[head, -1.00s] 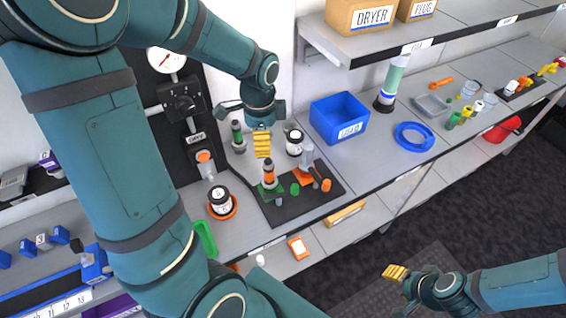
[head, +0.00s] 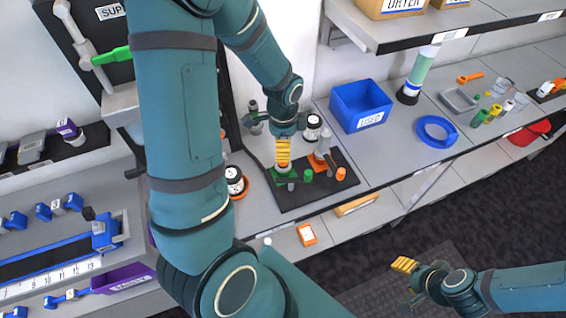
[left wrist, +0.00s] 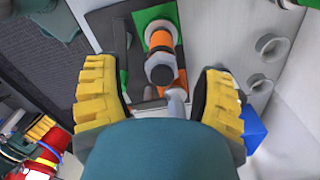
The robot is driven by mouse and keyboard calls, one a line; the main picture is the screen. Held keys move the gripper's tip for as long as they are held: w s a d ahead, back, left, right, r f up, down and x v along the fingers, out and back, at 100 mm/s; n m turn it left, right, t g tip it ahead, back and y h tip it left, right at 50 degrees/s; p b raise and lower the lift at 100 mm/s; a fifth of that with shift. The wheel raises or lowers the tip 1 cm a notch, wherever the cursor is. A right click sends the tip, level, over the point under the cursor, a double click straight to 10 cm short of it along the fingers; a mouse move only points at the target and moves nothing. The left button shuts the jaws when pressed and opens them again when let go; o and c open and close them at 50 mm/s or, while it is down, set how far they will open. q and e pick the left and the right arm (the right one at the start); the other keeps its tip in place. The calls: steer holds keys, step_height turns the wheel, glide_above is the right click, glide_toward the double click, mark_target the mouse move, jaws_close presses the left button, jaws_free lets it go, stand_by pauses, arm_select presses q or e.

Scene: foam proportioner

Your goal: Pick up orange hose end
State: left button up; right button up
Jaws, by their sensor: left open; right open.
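A green base (head: 291,196) shows below. My right gripper (head: 408,278) is open and empty, away from the bench over the dark floor.
On the mat, a grey-and-orange fitting (head: 323,146) and a loose orange piece (head: 341,174) stand close to the right. Black-and-white jars (head: 235,182) are nearby. A blue bin (head: 360,105) and blue ring (head: 437,131) lie further right, with bare bench between.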

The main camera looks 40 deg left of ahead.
arm_select(q)
step_height(320, 180, down, 3)
steer(key=shift+w+f, duration=0.1)
steer(key=shift+f, duration=0.05)
jaws_close()
